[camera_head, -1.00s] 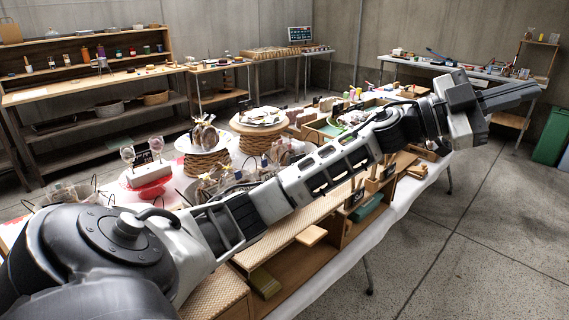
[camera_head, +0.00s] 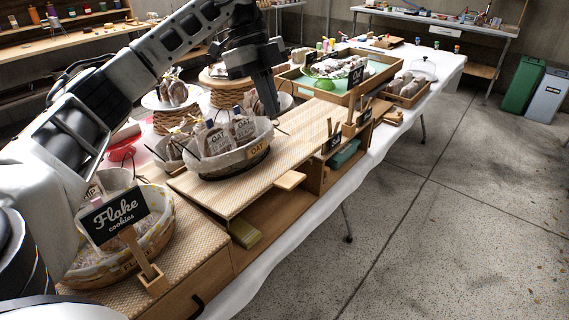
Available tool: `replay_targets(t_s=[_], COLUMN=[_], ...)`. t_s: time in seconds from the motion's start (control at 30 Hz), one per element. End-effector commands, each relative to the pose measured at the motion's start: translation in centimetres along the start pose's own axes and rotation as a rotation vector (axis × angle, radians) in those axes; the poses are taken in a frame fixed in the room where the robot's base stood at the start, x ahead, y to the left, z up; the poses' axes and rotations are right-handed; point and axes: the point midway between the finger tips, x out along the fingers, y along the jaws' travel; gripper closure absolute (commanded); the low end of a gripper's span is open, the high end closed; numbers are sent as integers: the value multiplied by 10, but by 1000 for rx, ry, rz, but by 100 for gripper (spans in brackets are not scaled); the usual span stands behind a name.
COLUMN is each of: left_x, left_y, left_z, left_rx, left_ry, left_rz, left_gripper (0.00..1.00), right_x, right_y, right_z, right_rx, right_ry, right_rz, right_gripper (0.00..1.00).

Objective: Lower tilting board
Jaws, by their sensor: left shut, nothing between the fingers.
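A woven-topped wooden board (camera_head: 232,197) lies over an open wooden compartment along the table's front, with a small wooden tab (camera_head: 290,180) at its front edge. I cannot tell clearly whether it is tilted or flat. A dark basket (camera_head: 234,169) of wrapped cookies with an OAT label stands on it. My left gripper (camera_head: 271,112) is shut and empty, pointing down just behind and right of the basket. I cannot tell whether its tips touch anything. My right gripper is out of view.
A Flake cookies sign (camera_head: 116,214) and its basket (camera_head: 153,245) stand at the near left. A wooden tray (camera_head: 349,97) and small sign stands are farther right. A yellow item (camera_head: 245,232) lies in the open compartment. The floor (camera_head: 450,220) at right is clear.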

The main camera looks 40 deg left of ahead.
Motion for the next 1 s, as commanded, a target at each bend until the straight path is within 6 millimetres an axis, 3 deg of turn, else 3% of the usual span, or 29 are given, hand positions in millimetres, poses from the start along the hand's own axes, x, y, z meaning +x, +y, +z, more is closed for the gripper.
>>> replay_targets(t_s=[0.27,0.7,1.0], left_x=[25,114,139], left_y=[1,0,0], left_z=[0,1,6], left_rx=[2,2,4], left_ry=[1,2,3], left_rz=[4,3,-1], left_gripper=[100,100,100], right_x=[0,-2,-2], right_y=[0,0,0], right_z=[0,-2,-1], right_rx=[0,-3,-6], right_ry=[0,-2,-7], right_rz=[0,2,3], right_gripper=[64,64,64])
